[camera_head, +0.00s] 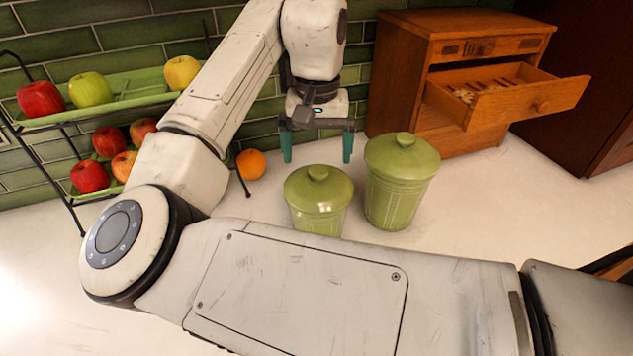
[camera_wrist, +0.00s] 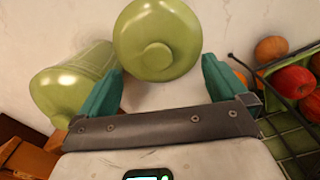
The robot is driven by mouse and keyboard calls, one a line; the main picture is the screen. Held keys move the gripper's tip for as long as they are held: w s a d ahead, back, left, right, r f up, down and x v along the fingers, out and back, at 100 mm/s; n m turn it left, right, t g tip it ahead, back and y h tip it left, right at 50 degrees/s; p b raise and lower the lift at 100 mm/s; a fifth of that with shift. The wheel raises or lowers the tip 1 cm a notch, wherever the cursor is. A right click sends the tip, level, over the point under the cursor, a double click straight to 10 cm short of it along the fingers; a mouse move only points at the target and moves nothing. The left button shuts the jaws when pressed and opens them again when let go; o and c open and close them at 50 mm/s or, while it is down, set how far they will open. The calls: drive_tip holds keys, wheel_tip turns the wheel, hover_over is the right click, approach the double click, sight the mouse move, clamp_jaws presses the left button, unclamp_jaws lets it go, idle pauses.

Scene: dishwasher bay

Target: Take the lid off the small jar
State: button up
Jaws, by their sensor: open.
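The small jar (camera_head: 319,217) is green and stands upright on the white counter. Its round lid (camera_head: 318,181) with a knob is on it; my arm hides part of the jar's base. In the wrist view the small jar's lid (camera_wrist: 157,42) shows from above, just beyond the fingertips. A taller green jar (camera_head: 395,195), also lidded, stands close on its right; it shows at the left of the wrist view (camera_wrist: 68,92). My gripper (camera_head: 317,158) is open, pointing down, empty, above and behind the small jar. Its teal fingers touch nothing that I can see.
A wooden cabinet (camera_head: 400,85) with an open drawer (camera_head: 540,100) stands behind on the right. A fruit rack (camera_head: 130,92) with apples is at the left. An orange (camera_head: 251,164) lies on the counter (camera_head: 500,240) between rack and jars. Counter right of the jars is clear.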

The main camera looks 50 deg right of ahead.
sight(319, 170)
drive_tip(key=shift+s+f+p, duration=0.15)
drive_tip(key=shift+f+p, duration=0.45)
drive_tip(key=shift+f, duration=2.05)
drive_tip(key=c, duration=1)
